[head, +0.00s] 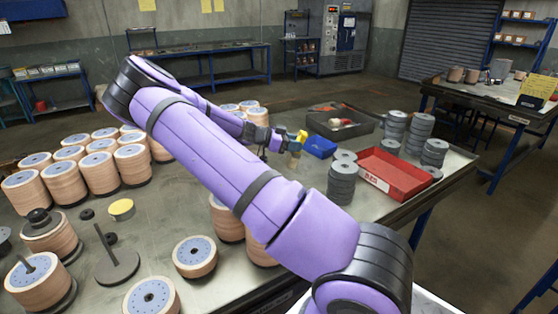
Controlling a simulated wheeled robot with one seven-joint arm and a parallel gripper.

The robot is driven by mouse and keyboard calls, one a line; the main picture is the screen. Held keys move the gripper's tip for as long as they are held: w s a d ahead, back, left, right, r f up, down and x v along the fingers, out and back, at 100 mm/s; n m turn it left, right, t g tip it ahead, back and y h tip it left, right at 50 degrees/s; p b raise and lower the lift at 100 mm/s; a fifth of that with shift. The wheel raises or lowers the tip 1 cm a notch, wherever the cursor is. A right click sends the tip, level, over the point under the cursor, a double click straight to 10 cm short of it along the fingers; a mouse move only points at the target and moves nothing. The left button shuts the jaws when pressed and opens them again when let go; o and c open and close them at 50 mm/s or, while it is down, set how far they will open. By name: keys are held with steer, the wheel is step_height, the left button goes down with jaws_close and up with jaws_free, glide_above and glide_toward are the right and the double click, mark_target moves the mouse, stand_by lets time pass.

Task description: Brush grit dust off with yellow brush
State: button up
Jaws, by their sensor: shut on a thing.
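My gripper (284,144) is at the end of my purple arm, over the middle of the metal-topped table (200,281). It is shut on what looks like the yellow brush (302,136). A yellow part shows just right of the fingers, and a pale tan part hangs below them, perhaps the bristles. The brush is small and partly hidden by the gripper, and I cannot tell whether it touches the table. A small blue tray (320,147) is close to its right. Grit dust cannot be made out at this size.
Several stacks of tan flap discs (97,170) crowd the table's left side. Grey disc stacks (342,182) stand right of my gripper, beside a red tray (396,172). A dark grey bin (341,124) with tools is behind. A spindle stand (117,266) is at front left.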

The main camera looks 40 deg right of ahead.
mark_target(289, 154)
steer(key=shift+w+f, duration=0.15)
steer(key=shift+f, duration=2.25)
